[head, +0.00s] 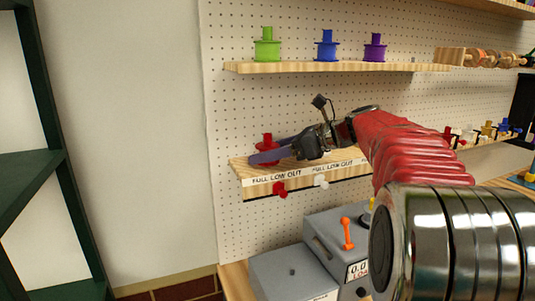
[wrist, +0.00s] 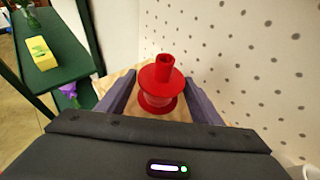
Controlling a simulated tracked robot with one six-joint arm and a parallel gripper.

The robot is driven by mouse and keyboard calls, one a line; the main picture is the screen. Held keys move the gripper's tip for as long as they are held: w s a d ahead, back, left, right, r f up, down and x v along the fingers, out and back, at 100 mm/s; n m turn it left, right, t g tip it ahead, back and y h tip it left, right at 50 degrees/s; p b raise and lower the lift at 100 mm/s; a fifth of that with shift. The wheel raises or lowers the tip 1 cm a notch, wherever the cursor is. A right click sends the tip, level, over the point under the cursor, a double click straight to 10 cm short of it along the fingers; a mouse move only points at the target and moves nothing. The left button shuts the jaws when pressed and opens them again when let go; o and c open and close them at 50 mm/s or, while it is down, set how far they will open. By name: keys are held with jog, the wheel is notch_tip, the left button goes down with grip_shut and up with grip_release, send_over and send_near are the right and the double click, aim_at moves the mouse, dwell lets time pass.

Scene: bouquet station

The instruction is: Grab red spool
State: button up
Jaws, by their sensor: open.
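The red spool (head: 267,143) stands upright on the left part of a small labelled wooden shelf. In the wrist view the red spool (wrist: 160,84) stands between the two grey-purple fingers, near their tips, with gaps at both sides. My gripper (wrist: 158,92) is open and empty. In the head view my gripper (head: 262,152) reaches over the shelf from the right, and one finger covers the lower part of the spool.
The small shelf (head: 262,179) has a red knob (head: 280,189) and a white knob (head: 320,180) under its front. Green, blue and purple spools stand on an upper shelf (head: 300,68). A pegboard (head: 225,110) is close behind. Grey boxes (head: 292,276) sit below.

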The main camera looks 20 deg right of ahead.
aim_at(269, 134)
jog(key=shift+c, duration=0.3)
jog(key=c, duration=0.8)
jog(key=shift+r, duration=0.1)
jog(key=shift+s+r, duration=0.2)
jog(key=shift+r, duration=0.35)
notch_tip(269, 134, up, 6)
jog(key=shift+f, duration=0.1)
jog(key=s, duration=1.9)
jog(key=shift+s, duration=0.35)
